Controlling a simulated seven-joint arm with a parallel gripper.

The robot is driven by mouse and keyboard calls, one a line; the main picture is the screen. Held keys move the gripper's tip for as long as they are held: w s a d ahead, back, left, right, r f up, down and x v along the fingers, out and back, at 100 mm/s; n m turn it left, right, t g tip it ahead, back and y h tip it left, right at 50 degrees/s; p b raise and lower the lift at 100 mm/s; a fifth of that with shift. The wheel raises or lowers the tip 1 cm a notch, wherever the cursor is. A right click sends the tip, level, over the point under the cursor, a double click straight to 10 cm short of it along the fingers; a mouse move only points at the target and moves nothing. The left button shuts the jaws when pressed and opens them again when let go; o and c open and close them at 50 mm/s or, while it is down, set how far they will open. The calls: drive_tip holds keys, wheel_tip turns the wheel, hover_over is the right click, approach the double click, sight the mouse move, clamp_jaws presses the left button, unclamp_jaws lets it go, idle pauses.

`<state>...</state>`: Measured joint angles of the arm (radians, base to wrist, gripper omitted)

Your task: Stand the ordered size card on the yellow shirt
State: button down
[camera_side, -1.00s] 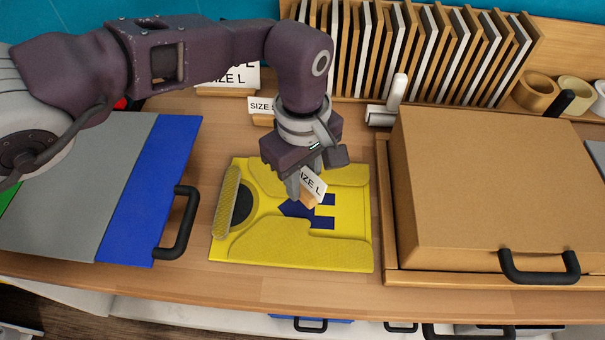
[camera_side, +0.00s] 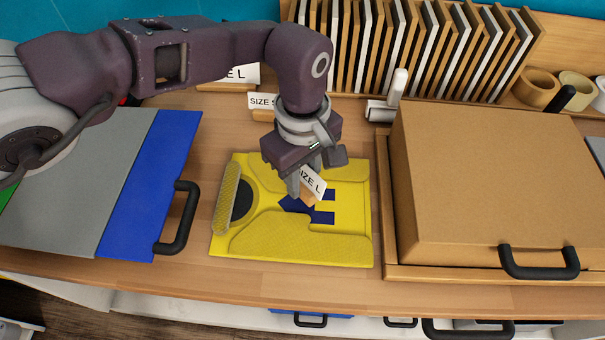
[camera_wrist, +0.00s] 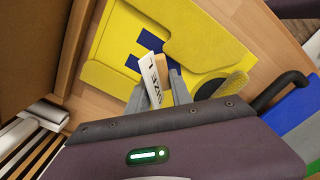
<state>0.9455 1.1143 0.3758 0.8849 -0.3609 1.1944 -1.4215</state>
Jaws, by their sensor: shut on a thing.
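The yellow shirt (camera_side: 340,248) lies folded flat on the wooden table, with a blue print and a dark round neck area. My gripper (camera_side: 305,194) is over the middle of the shirt, shut on a white card marked "SIZE L" (camera_side: 313,182) with a wooden base. In the wrist view the card (camera_wrist: 151,80) sits between the fingers, above the blue print of the shirt (camera_wrist: 205,48). The side view does not clearly show whether the card's base touches the cloth. Another size card (camera_side: 262,101) stands behind, partly hidden by my arm.
A large cardboard box (camera_side: 495,180) stands right of the shirt. Grey and blue panels (camera_side: 150,185) with a black handle (camera_side: 178,222) lie to the left. A rack of upright boards (camera_side: 420,50) and a white-handled tool (camera_side: 388,100) are behind. Bare table shows around the shirt.

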drive_tip(key=shift+f, duration=0.15)
drive_tip(key=shift+f, duration=0.6)
drive_tip(key=shift+f, duration=0.6)
drive_tip(key=shift+f, duration=0.2)
drive_tip(key=c, duration=1.1)
unclamp_jaws()
drive_tip(key=shift+o, duration=0.2)
